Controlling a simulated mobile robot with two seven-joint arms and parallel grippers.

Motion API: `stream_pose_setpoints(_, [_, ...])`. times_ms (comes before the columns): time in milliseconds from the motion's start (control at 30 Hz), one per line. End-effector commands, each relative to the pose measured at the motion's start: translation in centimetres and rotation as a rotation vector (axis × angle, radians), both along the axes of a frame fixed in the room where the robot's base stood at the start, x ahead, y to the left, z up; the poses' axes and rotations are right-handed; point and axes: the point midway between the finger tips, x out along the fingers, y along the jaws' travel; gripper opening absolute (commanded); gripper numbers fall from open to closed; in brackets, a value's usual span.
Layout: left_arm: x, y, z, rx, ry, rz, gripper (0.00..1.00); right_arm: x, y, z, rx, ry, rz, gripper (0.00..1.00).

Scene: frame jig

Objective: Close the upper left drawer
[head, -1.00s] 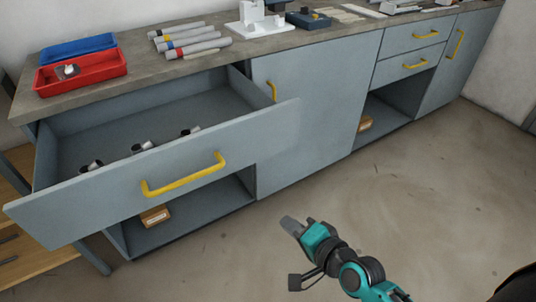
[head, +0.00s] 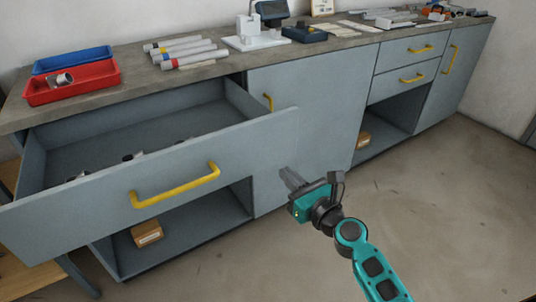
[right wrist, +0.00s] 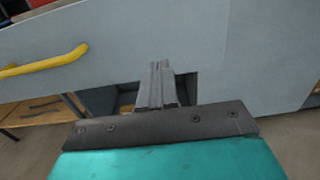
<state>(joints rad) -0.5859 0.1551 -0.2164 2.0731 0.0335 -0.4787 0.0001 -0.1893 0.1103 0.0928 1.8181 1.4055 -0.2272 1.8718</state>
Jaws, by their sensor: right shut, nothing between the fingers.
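The upper left drawer (head: 90,205) is pulled far out of the grey-blue cabinet. Its front has a yellow bar handle (head: 176,187), and a few small cylindrical parts lie inside. My right gripper (head: 286,175) is shut and empty, in front of the cabinet near the right end of the drawer front. In the right wrist view the shut fingers (right wrist: 157,75) point toward the drawer front (right wrist: 140,40), with the handle (right wrist: 45,62) to their left. I cannot tell whether the fingertips touch the drawer front. My left gripper is not in view.
The worktop (head: 130,85) holds a red tray (head: 95,92), a blue tray (head: 75,57), several tubes and a white fixture (head: 250,40). A cardboard box (head: 147,233) sits in the open shelf below the drawer. The floor (head: 440,210) at right is clear.

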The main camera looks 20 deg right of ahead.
Motion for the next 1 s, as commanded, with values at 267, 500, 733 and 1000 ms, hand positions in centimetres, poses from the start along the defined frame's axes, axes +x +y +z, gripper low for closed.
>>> stream_pose_setpoints(267, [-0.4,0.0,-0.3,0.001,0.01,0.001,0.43,5.3,0.8,0.1,-0.002,-0.002,0.0,0.0])
stream_pose_setpoints(500, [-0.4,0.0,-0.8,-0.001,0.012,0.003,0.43,8.2,1.3,-0.1,-0.002,-0.001,0.0,0.0])
stream_pose_setpoints(733, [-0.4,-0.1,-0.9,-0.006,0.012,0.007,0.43,9.1,1.4,-0.1,-0.003,0.001,0.0,0.0])
stream_pose_setpoints(1000, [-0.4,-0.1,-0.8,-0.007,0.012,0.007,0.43,9.1,1.5,0.0,-0.002,0.001,0.0,0.0])
